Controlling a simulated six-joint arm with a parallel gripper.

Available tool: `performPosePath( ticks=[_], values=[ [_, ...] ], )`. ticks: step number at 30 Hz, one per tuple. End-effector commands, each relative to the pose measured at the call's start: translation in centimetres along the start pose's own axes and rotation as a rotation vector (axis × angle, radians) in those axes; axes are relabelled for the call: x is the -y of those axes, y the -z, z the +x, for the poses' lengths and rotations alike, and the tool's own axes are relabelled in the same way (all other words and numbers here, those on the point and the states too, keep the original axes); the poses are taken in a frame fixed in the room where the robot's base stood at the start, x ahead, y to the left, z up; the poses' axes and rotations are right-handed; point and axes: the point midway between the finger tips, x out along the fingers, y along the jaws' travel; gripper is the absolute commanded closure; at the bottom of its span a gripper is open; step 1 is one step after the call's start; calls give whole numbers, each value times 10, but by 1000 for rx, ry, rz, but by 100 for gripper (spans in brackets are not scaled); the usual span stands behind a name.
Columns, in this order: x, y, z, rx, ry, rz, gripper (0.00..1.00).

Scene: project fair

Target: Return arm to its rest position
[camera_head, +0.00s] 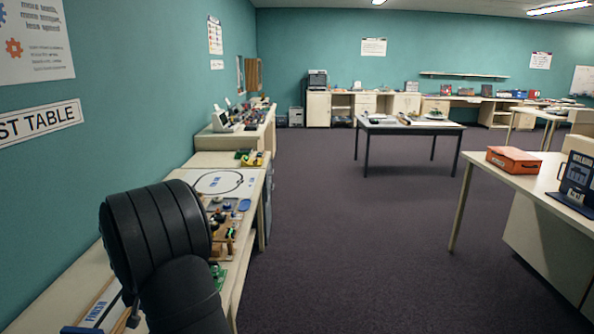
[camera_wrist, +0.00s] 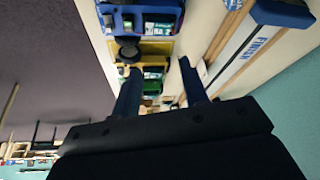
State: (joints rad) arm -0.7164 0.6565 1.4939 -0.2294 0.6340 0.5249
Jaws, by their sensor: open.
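My black arm (camera_head: 160,245) stands in the lower left of the head view, over the long table along the left wall. My gripper (camera_wrist: 158,66) shows in the wrist view, its two dark fingers apart with nothing held between them. Small wheeled or circuit-like models lie below and beyond the fingers: a blue one (camera_wrist: 150,17) and a yellow one (camera_wrist: 156,47). I cannot tell how far they are from the fingertips. In the head view the gripper is not clearly visible.
A track board marked FINISH (camera_wrist: 255,45) lies beside the models; it also shows in the head view (camera_head: 102,303). A white oval-track board (camera_head: 217,182) lies farther along. The wall (camera_head: 100,165) is close on the left. Open carpet (camera_head: 330,235) lies to the right.

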Motion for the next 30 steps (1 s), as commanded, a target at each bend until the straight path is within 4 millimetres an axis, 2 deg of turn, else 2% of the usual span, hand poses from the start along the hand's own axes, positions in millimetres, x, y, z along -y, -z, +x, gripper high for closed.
performPosePath(
  ticks=[1, 12, 23, 30],
  values=[
    [-2, 6, 8, 5, -10, 21, 60],
    [-22, 52, 48, 7, -79, 188, 60],
    [-48, 90, 89, 1, -149, 355, 60],
    [-8, 89, 115, 1, -151, 358, 60]
  ],
)
